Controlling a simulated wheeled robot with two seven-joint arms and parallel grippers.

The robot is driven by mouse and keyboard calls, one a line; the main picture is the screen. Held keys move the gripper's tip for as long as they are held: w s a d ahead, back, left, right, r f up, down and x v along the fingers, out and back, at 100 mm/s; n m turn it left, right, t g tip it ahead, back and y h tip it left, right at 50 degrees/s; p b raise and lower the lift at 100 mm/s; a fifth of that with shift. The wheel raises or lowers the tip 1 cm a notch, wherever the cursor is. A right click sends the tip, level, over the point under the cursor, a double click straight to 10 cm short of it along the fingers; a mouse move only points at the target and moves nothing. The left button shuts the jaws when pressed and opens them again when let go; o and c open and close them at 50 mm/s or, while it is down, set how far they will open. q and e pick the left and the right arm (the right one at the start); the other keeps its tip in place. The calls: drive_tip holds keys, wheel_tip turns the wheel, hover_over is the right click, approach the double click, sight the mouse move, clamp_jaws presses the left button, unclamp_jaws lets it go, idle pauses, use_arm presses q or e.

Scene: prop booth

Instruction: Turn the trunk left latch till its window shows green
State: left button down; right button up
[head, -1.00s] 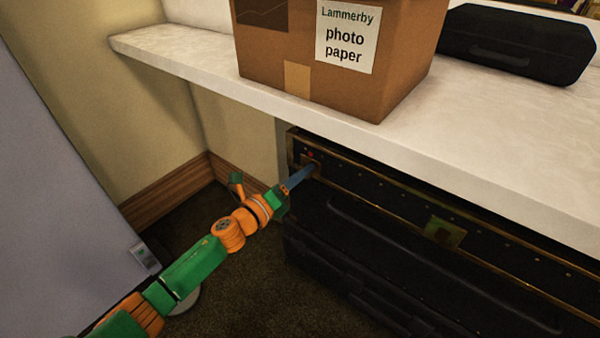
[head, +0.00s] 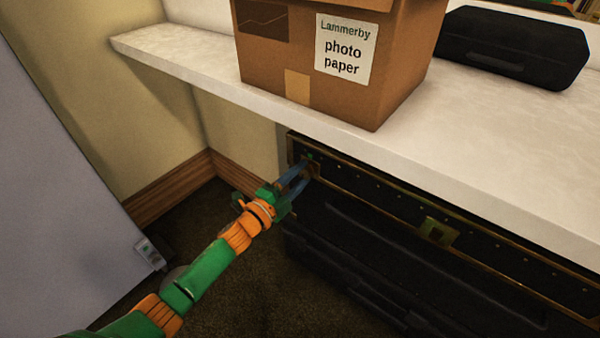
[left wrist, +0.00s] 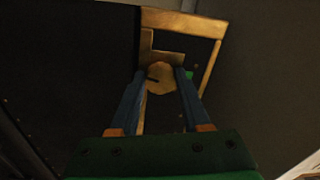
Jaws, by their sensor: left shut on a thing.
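The black trunk (head: 375,192) with brass edging sits under the counter. Its left latch, a round brass knob (left wrist: 160,80), is at the trunk's upper left corner. My left gripper (head: 309,171) is at this corner, its blue fingers on either side of the knob and shut on it, as the left wrist view shows. The small latch window (head: 310,157) shows green; it also shows as a green patch beside the right fingertip in the left wrist view (left wrist: 189,74). My right gripper is not in view.
A cardboard box (head: 270,65) labelled photo paper and a black case (head: 513,48) stand on the white counter (head: 480,145) overhanging the trunk. A dark ribbed case (head: 370,235) lies below and in front of the trunk's face. A grey panel (head: 50,180) stands at left.

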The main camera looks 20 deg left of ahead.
use_arm(q)
drive_tip(key=shift+n, duration=1.2)
use_arm(e)
drive_tip(key=shift+s+d, duration=0.25)
use_arm(q)
drive_tip(key=shift+p, duration=0.3)
use_arm(e)
drive_tip(key=shift+s, duration=0.1)
use_arm(q)
drive_tip(key=shift+c, duration=1.8)
unclamp_jaws()
drive_tip(key=p+v, duration=0.2)
drive_tip(key=v, duration=0.5)
use_arm(e)
drive_tip(key=shift+s+d, duration=0.8)
drive_tip(key=shift+s, duration=0.05)
drive_tip(key=shift+r, duration=0.15)
